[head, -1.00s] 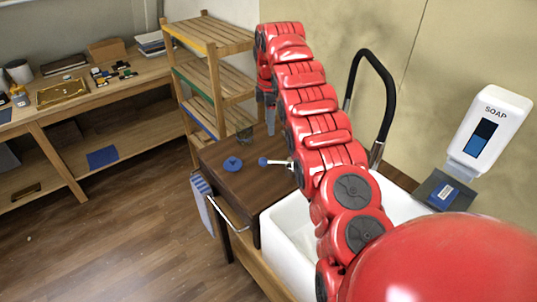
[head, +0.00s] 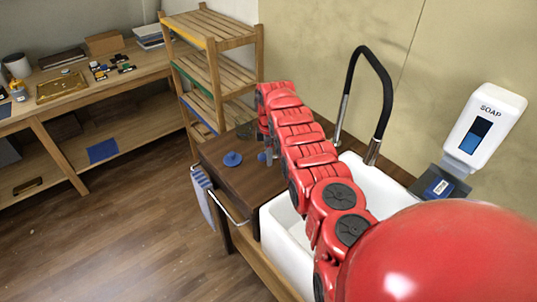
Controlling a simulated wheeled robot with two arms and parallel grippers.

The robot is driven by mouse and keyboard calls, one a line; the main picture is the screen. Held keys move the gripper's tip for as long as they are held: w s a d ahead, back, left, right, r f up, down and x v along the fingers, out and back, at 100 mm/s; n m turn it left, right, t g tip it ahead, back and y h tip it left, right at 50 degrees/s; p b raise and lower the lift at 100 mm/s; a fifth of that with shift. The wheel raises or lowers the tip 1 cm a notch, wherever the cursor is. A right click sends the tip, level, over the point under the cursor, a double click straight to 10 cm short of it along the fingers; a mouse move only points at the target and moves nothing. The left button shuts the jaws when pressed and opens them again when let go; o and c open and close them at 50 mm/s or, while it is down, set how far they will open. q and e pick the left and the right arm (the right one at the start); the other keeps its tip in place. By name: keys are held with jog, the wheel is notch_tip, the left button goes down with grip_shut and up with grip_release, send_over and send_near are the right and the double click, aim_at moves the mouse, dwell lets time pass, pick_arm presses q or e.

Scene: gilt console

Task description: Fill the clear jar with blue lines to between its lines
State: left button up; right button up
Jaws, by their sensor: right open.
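A small see-through vessel (head: 245,131) stands at the far back of the dark wooden counter, beside the shelf. It looks like the clear jar, but its lines and fill level are too small to make out. My right arm reaches from the lower right over the sink. My right gripper (head: 267,153) is low over the counter, open, to the right of and nearer than the vessel. The arm partly hides it. A round blue lid-like piece (head: 232,159) lies on the counter left of the gripper. My left gripper is out of view.
A white sink (head: 285,238) with a tall black faucet (head: 388,85) is right of the counter (head: 245,188). A soap dispenser (head: 485,125) hangs on the wall. A slatted shelf (head: 215,65) stands behind. A workbench (head: 100,82) with several items is at left. The floor between is clear.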

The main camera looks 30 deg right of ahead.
grip_shut()
jog(key=shift+a, duration=0.15)
dwell(1.3)
